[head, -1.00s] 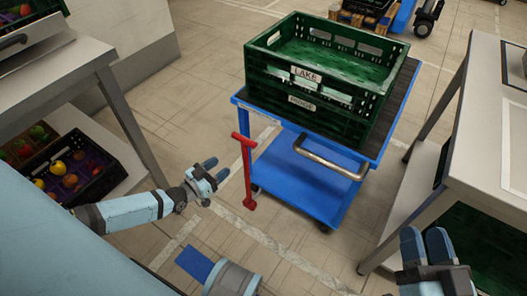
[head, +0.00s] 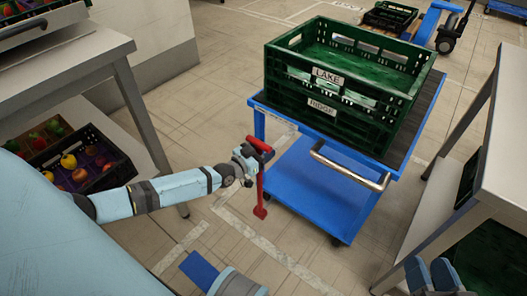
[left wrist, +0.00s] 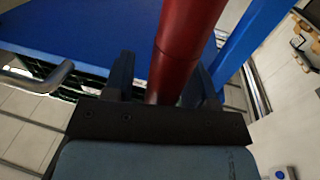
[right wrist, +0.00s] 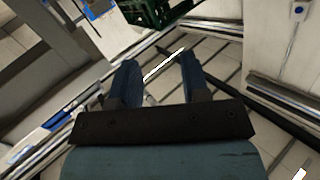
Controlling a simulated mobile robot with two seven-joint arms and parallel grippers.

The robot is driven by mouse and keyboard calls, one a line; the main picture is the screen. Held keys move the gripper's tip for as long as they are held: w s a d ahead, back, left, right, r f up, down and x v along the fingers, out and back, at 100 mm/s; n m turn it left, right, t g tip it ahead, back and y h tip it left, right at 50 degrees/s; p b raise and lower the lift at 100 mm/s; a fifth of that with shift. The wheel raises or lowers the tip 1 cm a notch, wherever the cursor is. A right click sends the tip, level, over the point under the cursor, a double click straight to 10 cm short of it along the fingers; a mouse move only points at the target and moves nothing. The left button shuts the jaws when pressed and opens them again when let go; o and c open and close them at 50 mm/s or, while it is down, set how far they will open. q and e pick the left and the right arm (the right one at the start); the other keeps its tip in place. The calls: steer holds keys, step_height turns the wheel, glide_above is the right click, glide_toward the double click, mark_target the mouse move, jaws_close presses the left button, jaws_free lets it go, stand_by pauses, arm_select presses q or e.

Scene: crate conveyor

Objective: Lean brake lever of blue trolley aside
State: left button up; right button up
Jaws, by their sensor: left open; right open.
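The blue trolley (head: 318,190) stands at the centre with stacked green crates (head: 340,85) on its top deck. Its red brake lever (head: 261,190) stands roughly upright at the trolley's near left corner. My left gripper (head: 255,155) is at the upper part of the lever, just under its cross handle. In the left wrist view the red lever shaft (left wrist: 182,50) passes between the two open fingers (left wrist: 165,85); whether they touch it I cannot tell. My right gripper (head: 438,275) is open and empty at the lower right; its fingers also show in the right wrist view (right wrist: 155,80).
A grey table (head: 75,60) with a dark crate of fruit (head: 85,180) beneath stands on the left. Another table (head: 505,150) is on the right, near my right gripper. A metal push handle (head: 350,170) sticks out from the trolley's front. Floor before the trolley is clear.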

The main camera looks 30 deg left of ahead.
arm_select(q)
jaws_close()
steer(key=s+d+f+m+p, duration=0.1)
steer(key=d+f+m+p, duration=0.1)
steer(key=d+p, duration=0.5)
steer(key=d+m, duration=0.1)
steer(key=d, duration=0.4)
steer(key=shift+d+g+y+p, duration=0.15)
steer(key=shift+g+y+p, duration=0.15)
steer(key=shift+g+p, duration=0.1)
arm_select(e)
step_height(320, 180, up, 8)
steer(key=d+t, duration=0.1)
steer(key=t, duration=0.2)
steer(key=shift+m+h, duration=0.3)
steer(key=shift+m, duration=0.1)
arm_select(q)
steer(key=shift+c, duration=0.3)
jaws_free()
steer(key=shift+d+f, duration=0.1)
steer(key=shift+d, duration=0.05)
steer(key=shift+o, duration=0.3)
arm_select(e)
steer(key=shift+d, duration=0.2)
arm_select(q)
steer(key=shift+s, duration=0.1)
